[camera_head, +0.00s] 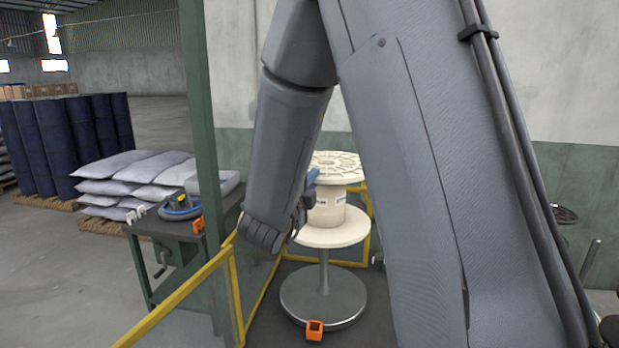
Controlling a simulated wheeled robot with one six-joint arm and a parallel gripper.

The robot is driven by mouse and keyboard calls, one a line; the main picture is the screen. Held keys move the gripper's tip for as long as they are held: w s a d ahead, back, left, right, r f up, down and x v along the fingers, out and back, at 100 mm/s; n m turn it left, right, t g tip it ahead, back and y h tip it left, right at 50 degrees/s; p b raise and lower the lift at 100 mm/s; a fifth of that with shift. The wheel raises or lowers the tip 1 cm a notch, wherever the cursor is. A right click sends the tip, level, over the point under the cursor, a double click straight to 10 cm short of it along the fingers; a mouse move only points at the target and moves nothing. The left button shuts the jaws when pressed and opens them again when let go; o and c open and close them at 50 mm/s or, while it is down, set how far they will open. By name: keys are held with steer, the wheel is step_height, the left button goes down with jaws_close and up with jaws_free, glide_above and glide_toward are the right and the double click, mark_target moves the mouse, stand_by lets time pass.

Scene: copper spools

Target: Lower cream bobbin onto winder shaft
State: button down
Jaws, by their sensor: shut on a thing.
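The cream bobbin (329,210) is upright, with a wide ribbed top flange, a labelled barrel and a wide lower flange. My gripper (314,190) is shut on the bobbin at its left side, just below the top flange; its fingers are partly hidden by the flange and my own arm. The grey winder shaft (323,272) rises from a round grey plate (300,297) directly under the bobbin. The shaft's upper end is hidden by the lower flange, so I cannot tell how far it is inside the bore. A clear gap separates the lower flange from the plate.
Yellow guard rails (190,296) surround the winder. An orange block (314,330) sits at the plate's front edge. A green post (203,120) and a workbench (165,226) with tools stand left. My arm hides much of the right side.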

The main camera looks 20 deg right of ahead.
step_height(320, 180, down, 25)
steer(key=b, duration=2.1)
steer(key=shift+f, duration=0.15)
steer(key=shift+a+f+b, duration=0.1)
steer(key=shift+f+b, duration=0.35)
steer(key=shift+b, duration=0.3)
stand_by(0.4)
steer(key=c, duration=1.8)
jaws_free()
steer(key=shift+s, duration=0.1)
steer(key=shift+o, duration=0.6)
steer(key=shift+f, duration=0.1)
